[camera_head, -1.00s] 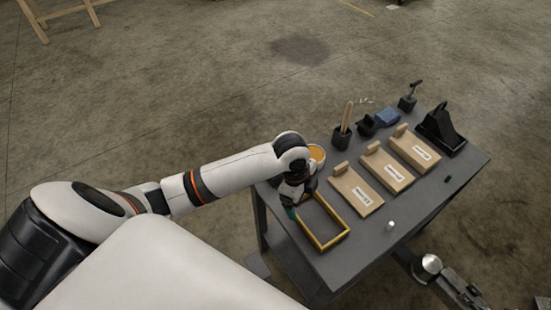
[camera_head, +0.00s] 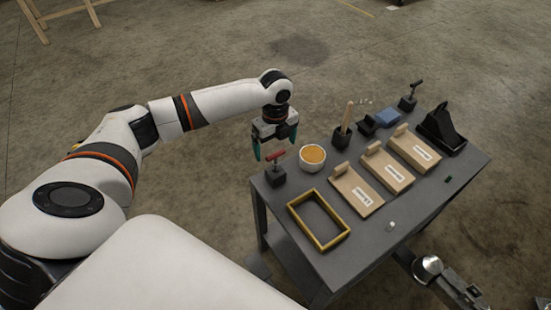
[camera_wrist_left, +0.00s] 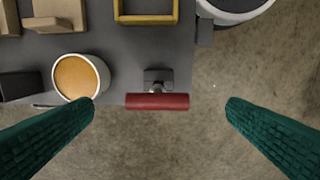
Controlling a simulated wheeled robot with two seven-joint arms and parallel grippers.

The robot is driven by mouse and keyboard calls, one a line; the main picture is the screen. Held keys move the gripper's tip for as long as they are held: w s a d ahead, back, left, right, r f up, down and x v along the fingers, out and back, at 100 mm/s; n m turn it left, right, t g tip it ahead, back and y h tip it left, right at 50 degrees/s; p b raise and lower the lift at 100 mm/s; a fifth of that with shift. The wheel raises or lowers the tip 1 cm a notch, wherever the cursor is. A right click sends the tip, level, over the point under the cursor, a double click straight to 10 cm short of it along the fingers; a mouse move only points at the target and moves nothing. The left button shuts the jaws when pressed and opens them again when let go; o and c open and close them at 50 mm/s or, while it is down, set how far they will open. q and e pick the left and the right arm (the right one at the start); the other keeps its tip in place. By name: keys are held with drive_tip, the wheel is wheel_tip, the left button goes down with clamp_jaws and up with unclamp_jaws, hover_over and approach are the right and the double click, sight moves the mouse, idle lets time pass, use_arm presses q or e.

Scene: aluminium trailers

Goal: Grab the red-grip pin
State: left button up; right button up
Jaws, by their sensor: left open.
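The red-grip pin (camera_head: 275,156) stands upright in a small black block (camera_head: 275,177) at the near left corner of the grey table. In the left wrist view its red crossbar (camera_wrist_left: 157,101) lies across the picture between my fingertips, with the grey block partly hidden behind it. My left gripper (camera_head: 275,148) has green fingers spread wide, pointing down, above and around the pin. In the left wrist view the fingers (camera_wrist_left: 161,105) stand apart on both sides of the red grip, not visibly touching it. My right gripper is not in view.
A white bowl of orange contents (camera_head: 312,158) stands close beside the pin. A yellow frame (camera_head: 319,240) lies nearer on the table (camera_head: 407,212).

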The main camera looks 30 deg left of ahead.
sight(275, 153)
use_arm(q)
drive_tip(key=f, duration=0.5)
drive_tip(key=shift+w+a+f, duration=0.1)
drive_tip(key=shift+w+f, duration=0.05)
drive_tip(key=shift+w, duration=0.05)
drive_tip(key=c, duration=1.1)
